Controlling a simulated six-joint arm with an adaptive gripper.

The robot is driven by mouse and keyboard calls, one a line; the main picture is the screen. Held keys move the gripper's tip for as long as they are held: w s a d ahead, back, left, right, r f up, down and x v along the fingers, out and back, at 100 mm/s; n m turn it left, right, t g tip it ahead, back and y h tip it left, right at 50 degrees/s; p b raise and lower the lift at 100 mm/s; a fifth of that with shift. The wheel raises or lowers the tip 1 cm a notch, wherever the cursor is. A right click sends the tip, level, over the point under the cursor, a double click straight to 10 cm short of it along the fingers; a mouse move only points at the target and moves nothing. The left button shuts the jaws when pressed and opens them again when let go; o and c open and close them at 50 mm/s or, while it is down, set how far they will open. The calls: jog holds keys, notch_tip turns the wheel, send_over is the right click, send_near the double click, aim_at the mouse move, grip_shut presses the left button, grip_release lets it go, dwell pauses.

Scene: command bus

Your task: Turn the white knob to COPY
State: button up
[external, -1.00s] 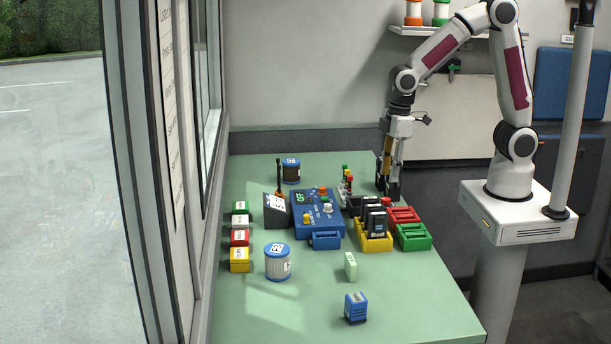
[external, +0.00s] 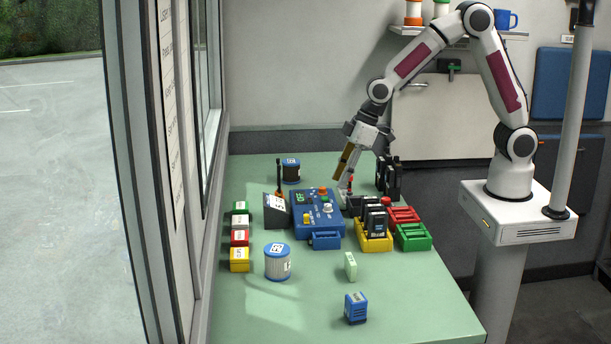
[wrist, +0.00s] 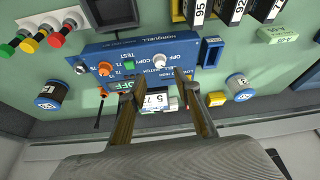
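The blue control box (external: 330,226) stands on the green table, and its top panel fills the upper middle of the wrist view (wrist: 205,52). The white knob (external: 327,208) is on the panel's right side in the external view; in the wrist view it (wrist: 160,62) lies just beyond and between my fingertips. Printed labels include OFF and COPY, but the knob's pointer is too small to read. My gripper (wrist: 157,84) is open and empty, above the panel and apart from the knob. In the external view it (external: 346,188) is tilted, behind and right of the box.
An orange knob (wrist: 105,68) and a green button (wrist: 129,65) share the panel. A yellow crate (external: 372,243) with dark upright blocks is right of the box. The front table is mostly clear.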

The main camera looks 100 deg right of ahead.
aim_at(328, 207)
jog(key=shift+x, duration=3.9)
jog(key=shift+c, duration=0.3)
grip_shut()
